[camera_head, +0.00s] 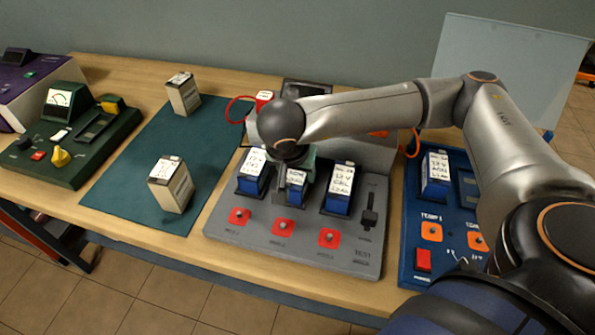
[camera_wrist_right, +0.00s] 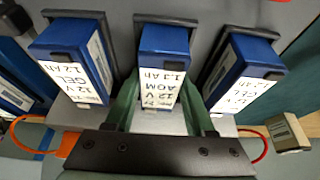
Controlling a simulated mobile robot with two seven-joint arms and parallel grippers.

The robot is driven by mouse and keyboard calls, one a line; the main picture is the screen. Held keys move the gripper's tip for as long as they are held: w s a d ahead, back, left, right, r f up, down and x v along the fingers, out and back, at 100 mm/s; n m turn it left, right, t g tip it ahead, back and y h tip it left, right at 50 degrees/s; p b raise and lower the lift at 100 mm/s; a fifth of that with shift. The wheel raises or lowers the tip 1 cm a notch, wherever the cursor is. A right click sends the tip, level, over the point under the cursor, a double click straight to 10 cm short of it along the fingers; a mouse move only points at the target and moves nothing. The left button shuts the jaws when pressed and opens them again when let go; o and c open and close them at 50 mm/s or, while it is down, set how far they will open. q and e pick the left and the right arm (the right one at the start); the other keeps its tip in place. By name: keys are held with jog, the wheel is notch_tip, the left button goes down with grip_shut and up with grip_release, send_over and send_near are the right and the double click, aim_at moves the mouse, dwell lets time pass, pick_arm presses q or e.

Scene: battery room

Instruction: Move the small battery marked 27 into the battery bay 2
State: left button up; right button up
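A grey three-bay unit (camera_head: 215,222) stands mid-bench with a blue, white-labelled battery in each bay. The middle battery (camera_head: 297,188) sits upright in the middle bay; in the right wrist view (camera_wrist_right: 163,75) its label reads 12 V AGM. I cannot read the number 27 on any battery. My right gripper (camera_wrist_right: 163,92) is over the middle bay, its green fingers close along both sides of the middle battery and apparently shut on it. In the head view my right wrist partly hides this battery. My left gripper is not in view.
Neighbouring batteries stand close on the left (camera_head: 252,178) and right (camera_head: 338,195). Two pale batteries (camera_head: 183,93) (camera_head: 172,185) stand on the teal mat (camera_head: 135,150). A green tester (camera_head: 75,165) is at the left and a blue tester (camera_head: 415,255) at the right. Red and orange cables loop behind.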

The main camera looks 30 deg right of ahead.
jog(key=shift+o, duration=0.7)
jog(key=shift+p+v, duration=2.9)
jog(key=shift+v, duration=2.6)
